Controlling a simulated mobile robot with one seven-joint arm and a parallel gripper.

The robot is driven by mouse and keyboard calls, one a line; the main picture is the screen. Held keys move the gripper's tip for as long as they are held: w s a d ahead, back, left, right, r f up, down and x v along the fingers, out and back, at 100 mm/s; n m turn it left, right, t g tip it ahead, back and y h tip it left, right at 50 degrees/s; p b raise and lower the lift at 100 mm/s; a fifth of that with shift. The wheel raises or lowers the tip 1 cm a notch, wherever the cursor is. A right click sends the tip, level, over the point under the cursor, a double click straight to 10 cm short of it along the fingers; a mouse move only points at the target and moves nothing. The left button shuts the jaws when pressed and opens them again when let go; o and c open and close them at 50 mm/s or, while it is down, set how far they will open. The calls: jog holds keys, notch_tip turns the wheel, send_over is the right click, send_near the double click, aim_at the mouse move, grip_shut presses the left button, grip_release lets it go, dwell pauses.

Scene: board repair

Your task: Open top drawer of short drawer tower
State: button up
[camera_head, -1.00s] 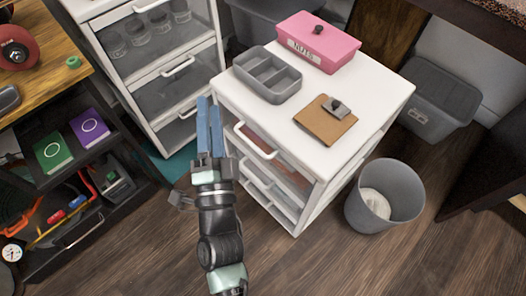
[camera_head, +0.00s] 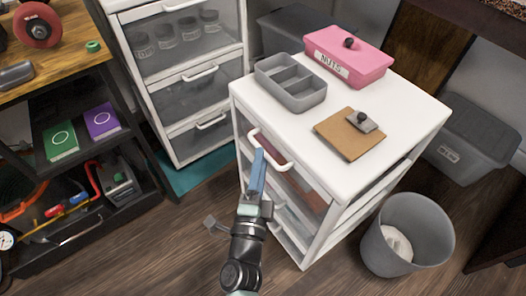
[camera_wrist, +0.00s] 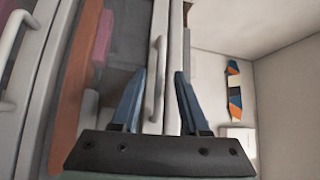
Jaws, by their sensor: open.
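The short drawer tower (camera_head: 338,190) is white with clear drawer fronts and stands in the middle of the head view. Its top drawer looks closed and has a white bar handle (camera_head: 277,160). My gripper (camera_head: 257,160) is in front of the tower, its blue fingers overlapping the top handle in that view. In the wrist view, my gripper (camera_wrist: 158,85) is open, with a blue finger on each side. A white handle bar (camera_wrist: 158,60) shows between the fingers; I cannot tell whether they touch it. Another handle (camera_wrist: 12,50) is at the left edge.
A grey divided tray (camera_head: 308,98), a pink nuts box (camera_head: 372,66) and a clipboard (camera_head: 338,142) lie on the tower's top. A grey bin (camera_head: 430,240) stands at its right. A taller drawer tower (camera_head: 160,70) is behind left. Wooden floor (camera_head: 170,245) is clear at front left.

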jog(key=shift+w+d+r, duration=0.15)
jog(key=shift+w, duration=0.75)
jog(key=shift+w+d+r, duration=0.1)
jog(key=shift+w+d, duration=0.05)
jog(key=shift+w, duration=0.7)
grip_shut()
